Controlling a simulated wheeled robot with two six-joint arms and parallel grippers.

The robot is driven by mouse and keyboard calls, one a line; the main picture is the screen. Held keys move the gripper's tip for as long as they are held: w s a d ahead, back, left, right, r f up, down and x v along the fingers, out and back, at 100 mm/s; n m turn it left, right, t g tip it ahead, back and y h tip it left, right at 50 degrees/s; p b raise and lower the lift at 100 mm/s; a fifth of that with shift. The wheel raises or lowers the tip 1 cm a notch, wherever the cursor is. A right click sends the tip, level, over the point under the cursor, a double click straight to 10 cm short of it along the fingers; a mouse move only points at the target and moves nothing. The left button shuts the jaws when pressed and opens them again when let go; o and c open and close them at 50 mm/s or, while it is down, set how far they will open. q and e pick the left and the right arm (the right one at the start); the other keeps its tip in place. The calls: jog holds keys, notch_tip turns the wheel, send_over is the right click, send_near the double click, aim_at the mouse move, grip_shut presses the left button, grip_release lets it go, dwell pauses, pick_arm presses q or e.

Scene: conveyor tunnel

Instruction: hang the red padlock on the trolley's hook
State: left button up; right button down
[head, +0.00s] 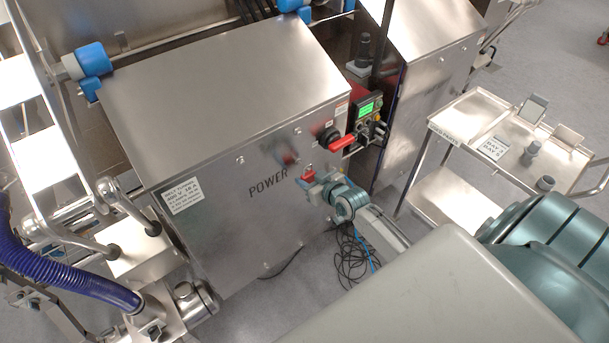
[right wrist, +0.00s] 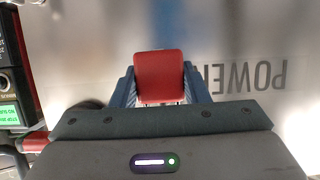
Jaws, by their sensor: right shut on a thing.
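The red padlock (head: 307,173) is held between the fingers of my right gripper (head: 313,181), just in front of the steel cabinet's front face by the word POWER. In the right wrist view the padlock's red body (right wrist: 160,77) sits between the blue fingers of the right gripper (right wrist: 161,92), which is shut on it. The steel trolley (head: 437,147) stands at the right, apart from the gripper. I cannot make out its hook. My left gripper is not in view.
The steel cabinet (head: 230,85) bears a red switch handle (head: 343,142) and a control box with a green screen (head: 367,109), right of the gripper. Cables (head: 355,260) lie on the floor below. Small items stand on the trolley, including a dark cylinder (head: 533,148). Floor shows between cabinet and trolley.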

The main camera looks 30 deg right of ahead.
jog(key=shift+s+d+p, duration=0.2)
jog(key=shift+s+p, duration=0.6)
jog(key=shift+s, duration=1.55)
jog(key=shift+w+a, duration=0.1)
